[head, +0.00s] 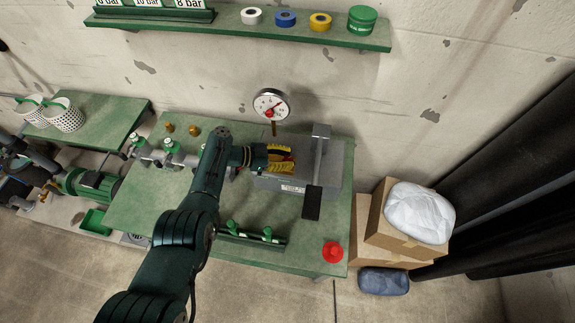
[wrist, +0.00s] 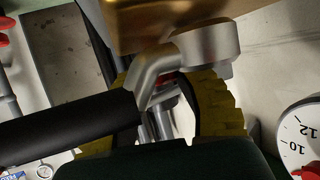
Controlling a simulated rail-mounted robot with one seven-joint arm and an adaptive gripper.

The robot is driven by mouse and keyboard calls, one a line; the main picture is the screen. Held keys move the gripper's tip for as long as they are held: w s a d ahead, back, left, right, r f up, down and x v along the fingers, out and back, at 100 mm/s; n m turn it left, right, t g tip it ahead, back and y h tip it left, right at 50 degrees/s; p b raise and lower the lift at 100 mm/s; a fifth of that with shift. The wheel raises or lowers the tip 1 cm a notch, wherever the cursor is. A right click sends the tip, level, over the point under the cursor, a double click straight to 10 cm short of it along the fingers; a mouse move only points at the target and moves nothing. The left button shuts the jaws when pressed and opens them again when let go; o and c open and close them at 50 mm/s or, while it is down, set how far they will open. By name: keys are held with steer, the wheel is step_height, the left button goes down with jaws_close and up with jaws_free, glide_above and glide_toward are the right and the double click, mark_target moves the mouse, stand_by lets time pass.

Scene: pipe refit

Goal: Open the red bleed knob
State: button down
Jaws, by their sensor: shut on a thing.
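My gripper (head: 280,158) has yellow ribbed fingers and is at the grey box (head: 285,183) on the green bench. In the wrist view, the yellow fingers (wrist: 178,112) are closed in on something small. A sliver of red, which looks like the bleed knob (wrist: 168,84), shows between them; most of it is hidden. A grey metal lever (wrist: 205,42) with a black grip (wrist: 65,128) crosses in front of the fingers. In the head view the black grip (head: 312,203) hangs over the box front. The knob is hidden in the head view.
A pressure gauge (head: 271,104) with a red part stands behind the box; its dial also shows in the wrist view (wrist: 302,138). A red round piece (head: 333,252) sits at the bench's front right corner. Pipes with green valves (head: 172,150) lie left. Cardboard boxes (head: 385,220) stand right.

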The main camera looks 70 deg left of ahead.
steer(key=shift+f+m+g+h+b, duration=0.3)
steer(key=shift+m+h+b, duration=0.4)
steer(key=shift+b, duration=0.55)
steer(key=shift+r, duration=0.15)
steer(key=c, duration=0.8)
jaws_free()
steer(key=shift+r, duration=0.1)
steer(key=v, duration=1.2)
steer(key=shift+a, duration=0.15)
